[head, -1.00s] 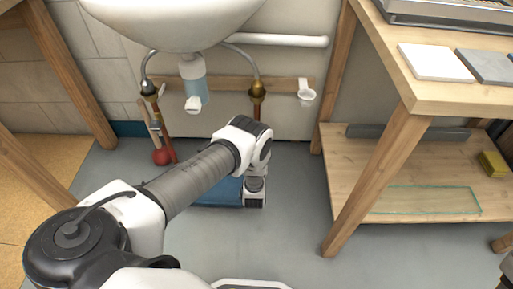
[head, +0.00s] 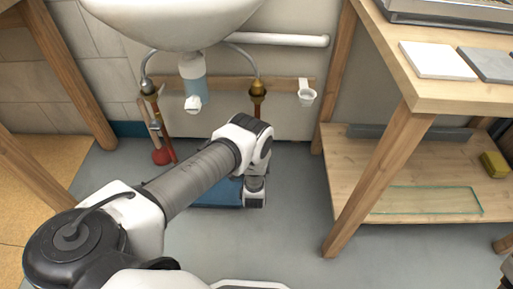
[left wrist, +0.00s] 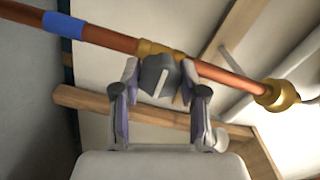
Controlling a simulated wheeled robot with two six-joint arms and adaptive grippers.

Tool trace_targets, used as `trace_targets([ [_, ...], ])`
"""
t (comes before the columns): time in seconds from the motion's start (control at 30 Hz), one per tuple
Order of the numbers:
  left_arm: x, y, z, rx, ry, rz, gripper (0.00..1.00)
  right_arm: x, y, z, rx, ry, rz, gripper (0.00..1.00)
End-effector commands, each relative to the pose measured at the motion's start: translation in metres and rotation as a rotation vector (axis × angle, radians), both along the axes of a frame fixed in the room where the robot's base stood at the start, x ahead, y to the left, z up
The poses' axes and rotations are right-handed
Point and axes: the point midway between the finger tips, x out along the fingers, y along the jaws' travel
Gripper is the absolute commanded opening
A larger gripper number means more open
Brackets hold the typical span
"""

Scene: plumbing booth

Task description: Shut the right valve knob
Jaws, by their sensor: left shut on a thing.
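The right valve sits on the copper pipe under the sink, with a brass fitting (head: 258,90) at the pipe's top. Its grey knob (left wrist: 158,84) shows in the left wrist view, in front of a brass valve body (left wrist: 150,48) on the copper pipe (left wrist: 105,38). My left gripper (left wrist: 160,75) is shut on the knob, one finger on each side. In the head view my left arm reaches in under the sink and hides the knob and the fingers. My right gripper is out of view.
The white sink (head: 175,20) hangs above, with its drain trap (head: 193,75) left of the right pipe. A wooden bench (head: 405,125) stands at right. A blue thing (head: 215,193) lies on the floor.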

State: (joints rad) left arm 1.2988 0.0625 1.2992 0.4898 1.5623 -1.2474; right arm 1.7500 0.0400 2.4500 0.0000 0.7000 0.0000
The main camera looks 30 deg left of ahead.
Motion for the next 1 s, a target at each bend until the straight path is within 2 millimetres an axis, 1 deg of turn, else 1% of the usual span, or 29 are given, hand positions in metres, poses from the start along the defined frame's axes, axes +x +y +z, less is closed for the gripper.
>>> trace_targets([
  [0.2, 0.0011, 0.0005, 0.0010, 0.045, 0.026, 0.001, 0.08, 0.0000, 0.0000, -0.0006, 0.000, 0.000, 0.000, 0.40],
  [0.63, 0.0010, 0.0005, 0.0011, 0.054, 0.031, 0.001, 0.08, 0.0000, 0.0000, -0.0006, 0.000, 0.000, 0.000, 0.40],
  [0.67, 0.0010, 0.0004, 0.0011, 0.054, 0.031, 0.001, 0.46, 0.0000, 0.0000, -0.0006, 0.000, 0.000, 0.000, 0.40],
  [0.7, 0.0009, 0.0004, 0.0010, 0.054, 0.031, 0.001, 0.60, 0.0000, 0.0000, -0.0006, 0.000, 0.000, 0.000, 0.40],
  [0.73, 0.0009, 0.0004, 0.0010, 0.054, 0.031, 0.001, 0.68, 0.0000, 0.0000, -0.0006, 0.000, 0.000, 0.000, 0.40],
  [1.0, 0.0002, 0.0000, 0.0004, 0.053, 0.032, 0.000, 0.68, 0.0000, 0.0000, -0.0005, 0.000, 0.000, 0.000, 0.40],
])
